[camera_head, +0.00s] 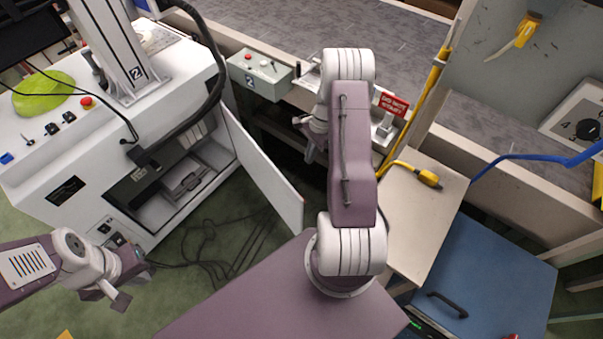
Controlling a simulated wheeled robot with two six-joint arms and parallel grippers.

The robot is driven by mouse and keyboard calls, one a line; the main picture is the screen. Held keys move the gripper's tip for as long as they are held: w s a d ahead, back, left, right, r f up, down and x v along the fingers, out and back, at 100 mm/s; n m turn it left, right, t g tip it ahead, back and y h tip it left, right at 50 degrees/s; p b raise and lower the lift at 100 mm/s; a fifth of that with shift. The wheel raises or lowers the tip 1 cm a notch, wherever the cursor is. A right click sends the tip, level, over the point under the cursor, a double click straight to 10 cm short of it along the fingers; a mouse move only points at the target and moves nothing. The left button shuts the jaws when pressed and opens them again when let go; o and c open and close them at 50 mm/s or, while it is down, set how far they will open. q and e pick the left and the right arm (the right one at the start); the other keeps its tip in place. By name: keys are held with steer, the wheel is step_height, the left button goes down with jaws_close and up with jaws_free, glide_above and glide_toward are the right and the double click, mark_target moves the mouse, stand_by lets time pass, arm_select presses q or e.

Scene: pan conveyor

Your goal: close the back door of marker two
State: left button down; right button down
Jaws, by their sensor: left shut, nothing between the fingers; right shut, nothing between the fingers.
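Marker two is the white machine (95,190) on the left, with a "2" plate on its column. Its back door (265,172) is a white panel that stands swung open, out to the right from the machine's corner. The open bay (180,185) shows its inside. My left gripper (117,296) is shut and empty, low at the left, in front of the machine and apart from the door. My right gripper (308,128) is shut and empty, to the right of the door's upper part; the arm partly hides it. I cannot tell its distance from the door.
Black cables (210,250) lie on the green floor below the door. A control box (260,74) with buttons sits on the conveyor frame behind. A beige bench top (420,215) and a blue cabinet (490,270) stand at the right. A yellow pole (425,95) leans there.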

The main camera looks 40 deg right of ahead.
steer(key=a+f+b, duration=0.1)
steer(key=a+f, duration=0.5)
steer(key=f, duration=0.3)
steer(key=shift+b, duration=0.3)
steer(key=shift+a, duration=0.15)
